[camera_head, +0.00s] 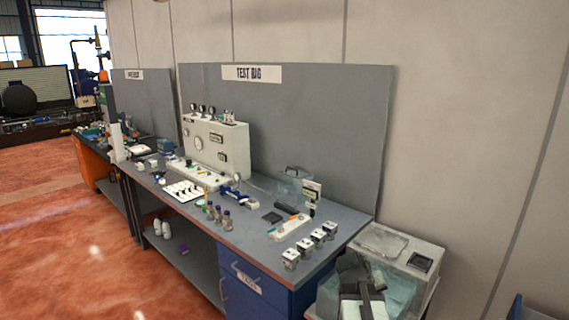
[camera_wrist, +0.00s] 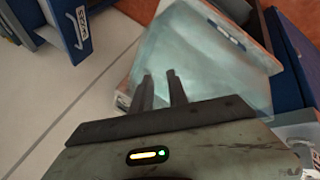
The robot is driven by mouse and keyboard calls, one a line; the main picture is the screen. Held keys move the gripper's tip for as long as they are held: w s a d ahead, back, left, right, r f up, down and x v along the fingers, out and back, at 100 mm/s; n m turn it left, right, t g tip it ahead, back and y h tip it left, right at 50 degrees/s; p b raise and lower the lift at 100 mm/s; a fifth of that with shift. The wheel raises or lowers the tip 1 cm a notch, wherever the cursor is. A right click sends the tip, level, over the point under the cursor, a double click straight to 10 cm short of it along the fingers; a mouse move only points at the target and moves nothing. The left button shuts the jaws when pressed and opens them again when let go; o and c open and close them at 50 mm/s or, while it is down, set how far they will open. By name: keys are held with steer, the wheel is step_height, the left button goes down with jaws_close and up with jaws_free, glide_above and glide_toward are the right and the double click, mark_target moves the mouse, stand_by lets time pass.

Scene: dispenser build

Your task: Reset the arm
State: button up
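My gripper (camera_wrist: 160,76) shows in the wrist view with two dark fingers and a visible gap between them. Nothing is held between the fingertips. Beyond them is a pale translucent bin (camera_wrist: 208,55), and I cannot tell how far the fingers are from it. In the head view my folded arm shows at the bottom right, beside the right end of the test rig bench (camera_head: 262,225). The fingertips cannot be made out there.
The bench holds a gauge panel (camera_head: 213,150), several bottles and several small square blocks along its right end. A grey-white box (camera_head: 395,245) stands right of the bench. A blue drawer unit (camera_head: 250,285) is under the bench. The red floor (camera_head: 70,235) at left is clear.

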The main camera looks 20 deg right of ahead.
steer(key=a+f+n+y+b, duration=0.1)
steer(key=a+f+n+y, duration=0.15)
steer(key=a, duration=1.45)
steer(key=a+f+n+y+b, duration=0.1)
steer(key=a+f+y, duration=0.3)
steer(key=a, duration=1.4)
step_height(320, 180, down, 32)
steer(key=s+d+g+b, duration=0.1)
steer(key=g+b, duration=0.1)
steer(key=b, duration=3.1)
step_height(320, 180, up, 24)
steer(key=p, duration=2.5)
steer(key=shift+s, duration=0.15)
steer(key=shift+d+r, duration=0.1)
steer(key=shift+d, duration=0.05)
